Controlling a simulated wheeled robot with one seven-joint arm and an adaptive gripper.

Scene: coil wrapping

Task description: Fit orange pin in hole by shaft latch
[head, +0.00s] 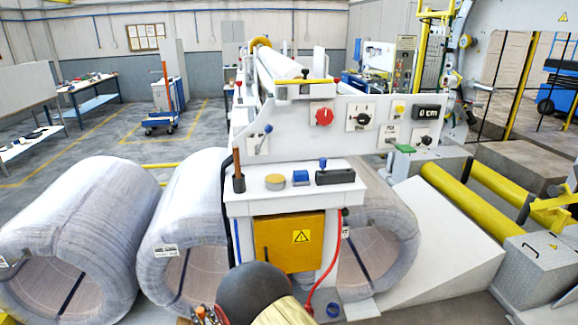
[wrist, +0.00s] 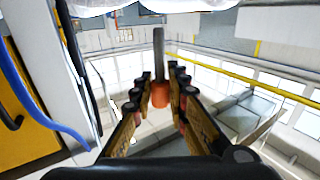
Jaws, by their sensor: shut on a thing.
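In the wrist view an orange pin (wrist: 160,92) with a long grey shank (wrist: 158,50) stands between the fingers of my gripper (wrist: 161,84). The gripper is shut on its orange part, and the shank points away from the palm. In the head view my gripper (head: 205,315) shows only partly at the bottom edge, low in front of the machine; the pin is hard to make out there. The shaft (head: 280,65) is the white roller on top of the machine, with a yellow latch bar (head: 292,82) at its near end. I cannot make out the hole.
The machine's shelf (head: 300,197) carries buttons and an upright brown rod (head: 238,172). Below are a yellow cabinet (head: 289,243) and a red hose (head: 325,280). Large wrapped coils (head: 75,230) stand at left. In the wrist view a blue cable (wrist: 45,118) runs close at left.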

